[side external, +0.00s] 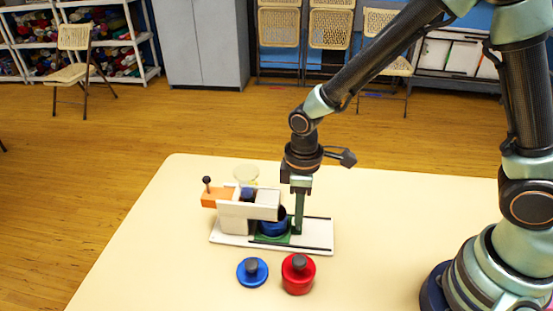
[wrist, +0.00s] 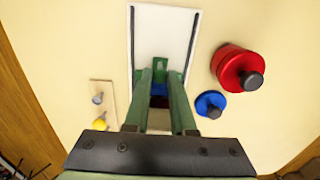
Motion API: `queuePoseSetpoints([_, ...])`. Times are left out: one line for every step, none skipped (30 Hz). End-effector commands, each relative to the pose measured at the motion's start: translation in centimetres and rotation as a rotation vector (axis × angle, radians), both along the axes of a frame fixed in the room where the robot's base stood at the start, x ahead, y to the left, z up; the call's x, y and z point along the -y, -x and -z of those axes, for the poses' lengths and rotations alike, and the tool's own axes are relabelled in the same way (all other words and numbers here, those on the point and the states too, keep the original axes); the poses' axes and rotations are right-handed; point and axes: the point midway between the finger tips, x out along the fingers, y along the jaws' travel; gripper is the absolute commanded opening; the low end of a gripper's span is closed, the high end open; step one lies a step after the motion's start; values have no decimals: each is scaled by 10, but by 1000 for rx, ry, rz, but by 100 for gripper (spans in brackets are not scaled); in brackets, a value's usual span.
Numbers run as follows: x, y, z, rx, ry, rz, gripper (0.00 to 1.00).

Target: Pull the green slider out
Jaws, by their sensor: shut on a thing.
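The green slider (side external: 268,239) lies low on a white base plate (side external: 222,242) with dark rails, partly under a white housing (side external: 250,208). A dark blue round piece (side external: 273,224) sits on the slider beside the housing. My gripper (side external: 298,230) points straight down at the slider's right end, with its fingers shut on the slider. In the wrist view my gripper (wrist: 160,74) has its fingers around a green part of the slider (wrist: 161,62), with blue and dark red showing between them. The fingers hide much of the grip, and the housing hides the slider's left part.
An orange block (side external: 216,198) with a dark knob sticks out at the housing's left. A blue knobbed disc (side external: 252,273) and a red knobbed cylinder (side external: 298,276) stand in front. The table is clear right of the plate.

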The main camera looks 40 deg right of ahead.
Motion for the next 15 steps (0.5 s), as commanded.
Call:
queuePoseSetpoints([3,2,-1,0,0,2,0])
queuePoseSetpoints([4,4,0,-1,1,2,0])
queuePoseSetpoints([6,6,0,-1,1,2,0])
queuePoseSetpoints([7,7,0,0,0,2,0])
queuePoseSetpoints([9,8,-1,0,0,2,0])
queuePoseSetpoints([10,10,-1,1,-1,2,0])
queuePoseSetpoints([12,11,-1,1,-1,2,0])
queuePoseSetpoints([13,12,-1,1,-1,1,0])
queuePoseSetpoints([15,14,-1,1,-1,1,0])
queuePoseSetpoints([16,16,-1,0,0,1,0])
queuePoseSetpoints([18,17,-1,0,0,1,0])
queuePoseSetpoints([19,18,-1,1,-1,2,0])
queuePoseSetpoints([21,20,-1,1,-1,2,0])
queuePoseSetpoints([22,21,-1,0,0,2,0])
queuePoseSetpoints([24,23,-1,0,0,2,0])
